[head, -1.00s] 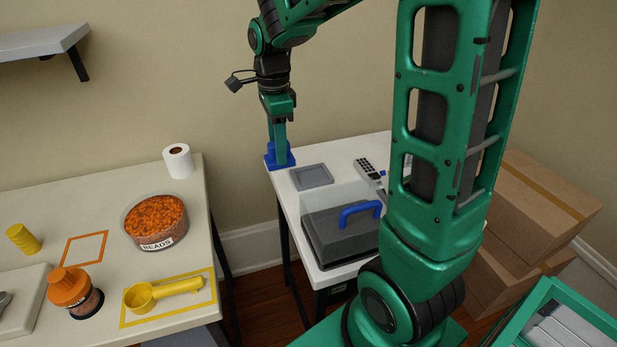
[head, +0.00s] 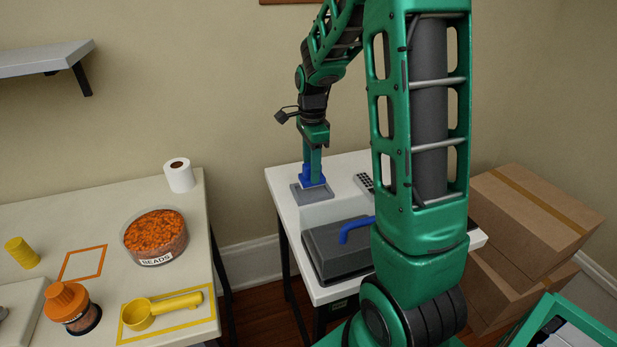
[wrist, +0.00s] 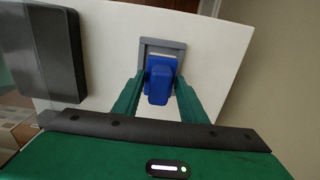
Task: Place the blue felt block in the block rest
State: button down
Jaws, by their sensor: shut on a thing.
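The blue felt block (head: 313,174) is between the fingers of my gripper (head: 312,165), which is shut on it. It also shows in the wrist view (wrist: 160,82), upright between my fingertips (wrist: 160,90). The block rest (head: 299,194) is a shallow grey square tray on the white table. In the wrist view its grey rim (wrist: 178,46) surrounds the block's far part. The block is over or in the rest; I cannot tell whether its underside touches the rest's floor.
A dark grey case with a blue handle (head: 335,250) stands in front of the rest. A remote (head: 364,183) lies to its right. The left table holds a bead bowl (head: 155,238), a paper roll (head: 179,175) and a yellow scoop (head: 160,309). Cardboard boxes (head: 530,215) stand at right.

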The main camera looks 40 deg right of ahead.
jog(key=shift+f, duration=1.6)
jog(key=shift+f, duration=0.15)
jog(key=c, duration=1.1)
grip_release()
notch_tip(320, 180, up, 12)
jog(key=shift+r, duration=0.15)
